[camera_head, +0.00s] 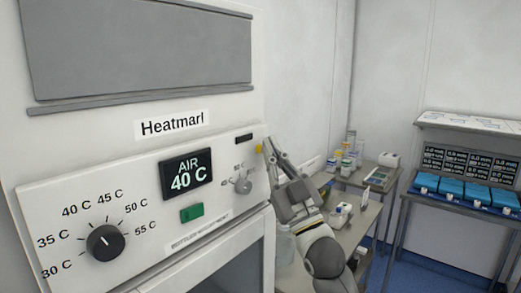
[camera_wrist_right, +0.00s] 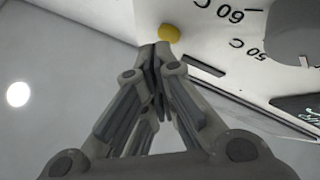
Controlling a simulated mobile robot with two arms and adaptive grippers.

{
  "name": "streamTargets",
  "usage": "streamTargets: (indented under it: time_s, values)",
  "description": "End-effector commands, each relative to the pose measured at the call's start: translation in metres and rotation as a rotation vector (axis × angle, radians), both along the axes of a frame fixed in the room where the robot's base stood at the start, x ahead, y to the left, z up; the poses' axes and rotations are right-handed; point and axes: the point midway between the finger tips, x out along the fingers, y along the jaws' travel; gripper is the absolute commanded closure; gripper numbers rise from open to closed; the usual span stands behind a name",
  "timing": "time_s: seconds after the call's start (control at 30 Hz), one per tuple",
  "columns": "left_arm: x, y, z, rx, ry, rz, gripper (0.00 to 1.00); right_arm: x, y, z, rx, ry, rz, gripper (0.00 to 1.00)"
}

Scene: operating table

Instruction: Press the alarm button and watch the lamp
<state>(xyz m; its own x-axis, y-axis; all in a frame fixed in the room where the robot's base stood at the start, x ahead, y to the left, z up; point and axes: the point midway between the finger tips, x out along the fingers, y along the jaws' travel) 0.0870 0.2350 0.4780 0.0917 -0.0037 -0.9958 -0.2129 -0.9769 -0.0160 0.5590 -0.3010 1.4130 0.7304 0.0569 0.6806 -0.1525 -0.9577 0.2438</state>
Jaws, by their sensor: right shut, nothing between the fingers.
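A white warming cabinet (camera_head: 80,160) labelled "Heatmarl" fills the left of the head view. A small yellow part (camera_head: 258,149) sits at the right edge of its panel; the wrist view shows it as a round yellow knob or button (camera_wrist_right: 169,33). My right gripper (camera_head: 270,148) is shut and empty, its fingertips (camera_wrist_right: 157,48) just beside the yellow part; I cannot tell if they touch. A green rectangle (camera_head: 191,213) sits under the display (camera_head: 187,174) reading "AIR 40 C". I cannot tell which part is the lamp. My left gripper is out of view.
Side tables with bottles (camera_head: 347,163) stand behind my right arm. A rack with blue bins (camera_head: 478,194) is at the far right; blue floor shows before it.

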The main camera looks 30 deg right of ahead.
Motion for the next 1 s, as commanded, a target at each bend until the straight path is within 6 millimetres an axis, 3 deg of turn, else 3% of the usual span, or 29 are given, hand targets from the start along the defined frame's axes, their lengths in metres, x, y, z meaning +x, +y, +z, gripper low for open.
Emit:
streamTargets:
  time_s: [1.0]
  values:
    - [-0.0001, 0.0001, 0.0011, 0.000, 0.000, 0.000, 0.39, 0.0057, 0.0023, -0.0004, 0.000, 0.001, 0.000, 1.00]
